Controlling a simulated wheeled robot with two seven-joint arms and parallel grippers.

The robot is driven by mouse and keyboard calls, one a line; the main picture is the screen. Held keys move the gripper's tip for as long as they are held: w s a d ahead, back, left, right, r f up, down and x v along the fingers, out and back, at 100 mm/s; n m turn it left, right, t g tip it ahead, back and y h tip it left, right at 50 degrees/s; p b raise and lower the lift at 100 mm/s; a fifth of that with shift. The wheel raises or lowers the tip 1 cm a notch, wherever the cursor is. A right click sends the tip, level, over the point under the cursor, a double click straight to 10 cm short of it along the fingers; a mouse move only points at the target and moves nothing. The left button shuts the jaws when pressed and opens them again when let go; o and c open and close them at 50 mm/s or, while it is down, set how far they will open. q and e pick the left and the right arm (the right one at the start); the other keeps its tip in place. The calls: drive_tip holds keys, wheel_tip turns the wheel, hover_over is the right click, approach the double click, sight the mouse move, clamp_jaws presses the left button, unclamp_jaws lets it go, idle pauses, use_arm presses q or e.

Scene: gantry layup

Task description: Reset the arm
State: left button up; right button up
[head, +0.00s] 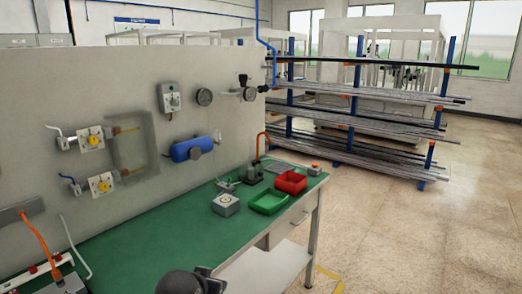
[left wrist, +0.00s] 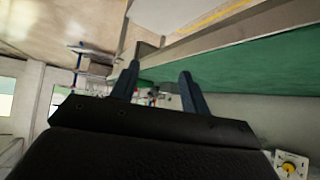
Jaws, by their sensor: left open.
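My left gripper (left wrist: 161,88) shows in the left wrist view with its two dark fingers spread apart and nothing between them. That view is rolled over, with the green bench top at the upper right and the grey panel at the lower right. In the head view a dark rounded part of one of my arms shows at the bottom edge, over the front of the green workbench (head: 140,243). No fingertips can be made out there. My right gripper is not seen in either view.
A grey panel (head: 45,95) with valves, gauges and a blue cylinder (head: 188,150) rises behind the bench. A grey box (head: 226,204), green tray (head: 268,203) and red bin (head: 291,182) stand at the bench's right end. A pipe rack (head: 355,110) stands beyond. The right floor is clear.

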use_arm(q)
drive_tip(key=s+f+g, duration=0.3)
drive_tip(key=s+f, duration=0.9)
drive_tip(key=s, duration=0.4)
drive_tip(key=s+f+g, duration=0.4)
drive_tip(key=s+f, duration=0.9)
drive_tip(key=s, duration=0.2)
drive_tip(key=shift+s+a+p, duration=0.3)
drive_tip(key=shift+s+a, duration=0.05)
drive_tip(key=shift+a, duration=0.05)
